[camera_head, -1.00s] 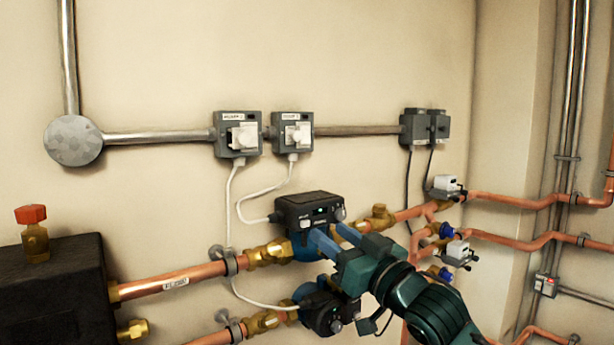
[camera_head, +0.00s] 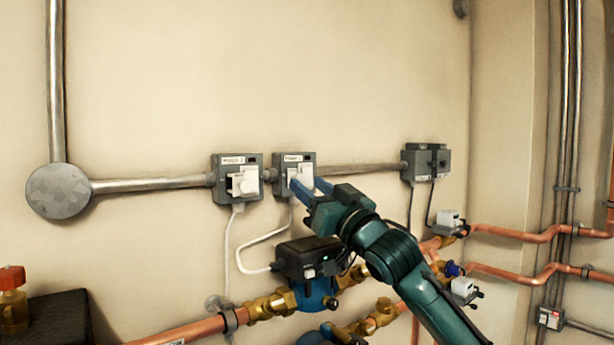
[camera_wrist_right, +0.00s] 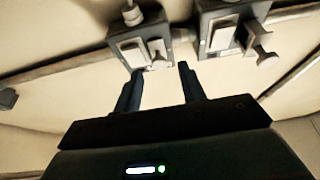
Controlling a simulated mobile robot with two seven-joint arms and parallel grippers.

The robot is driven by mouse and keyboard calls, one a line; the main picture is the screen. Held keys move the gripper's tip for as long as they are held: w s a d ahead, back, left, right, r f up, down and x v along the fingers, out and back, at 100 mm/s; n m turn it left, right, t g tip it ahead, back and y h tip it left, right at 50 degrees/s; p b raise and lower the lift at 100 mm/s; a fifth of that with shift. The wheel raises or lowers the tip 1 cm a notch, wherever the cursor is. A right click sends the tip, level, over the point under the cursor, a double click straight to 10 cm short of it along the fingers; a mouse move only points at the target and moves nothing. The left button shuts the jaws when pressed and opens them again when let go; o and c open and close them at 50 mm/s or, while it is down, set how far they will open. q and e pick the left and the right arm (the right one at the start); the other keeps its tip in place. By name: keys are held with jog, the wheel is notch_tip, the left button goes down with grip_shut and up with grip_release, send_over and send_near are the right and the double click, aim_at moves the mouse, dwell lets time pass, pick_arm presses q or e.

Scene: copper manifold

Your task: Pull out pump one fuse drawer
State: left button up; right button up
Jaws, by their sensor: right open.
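Two grey fuse boxes with white fronts are on the wall in the head view. The left box (camera_head: 218,192) and the right box (camera_head: 280,164) have labels too small to read surely, so I cannot tell for certain which is pump one. Each has a protruding white piece. My right gripper (camera_head: 309,187) is open, with its blue fingers close in front of the right box's white piece (camera_head: 296,180), partly covering it. My left gripper is out of view.
Metal conduit (camera_head: 150,184) links the boxes to a round junction box (camera_head: 57,191). White cables (camera_head: 228,255) hang to a pump (camera_head: 305,258) below. Dark grey boxes (camera_head: 418,164) are at right. Copper pipes (camera_head: 190,332) run below; the upper wall is clear.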

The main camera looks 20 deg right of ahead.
jog(key=shift+x, duration=1.05)
grip_shut()
